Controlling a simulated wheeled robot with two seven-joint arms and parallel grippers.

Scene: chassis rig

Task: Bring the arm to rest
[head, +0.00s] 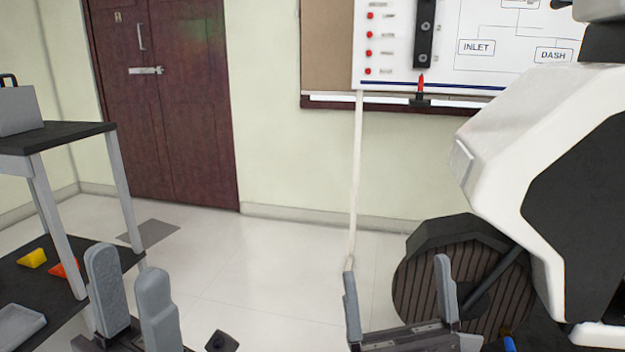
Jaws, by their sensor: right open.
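My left gripper (128,264) is at the lower left, its two grey fingers pointing up with a gap between them. It is seen at an angle, looks open and holds nothing that I can see. It appears in front of the grey-legged shelf unit. My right gripper (399,268) is at the lower middle, its fingers wide apart and empty, in front of the pale floor and the dark ribbed wheel. Most of both arms is outside the picture.
A shelf unit (75,133) stands at left, with a yellow piece (33,258) and an orange piece (65,269) on its lower shelf. A white chassis body (520,150) with a ribbed wheel (425,285) fills the right. Open floor (260,260) lies between, before a door and whiteboard.

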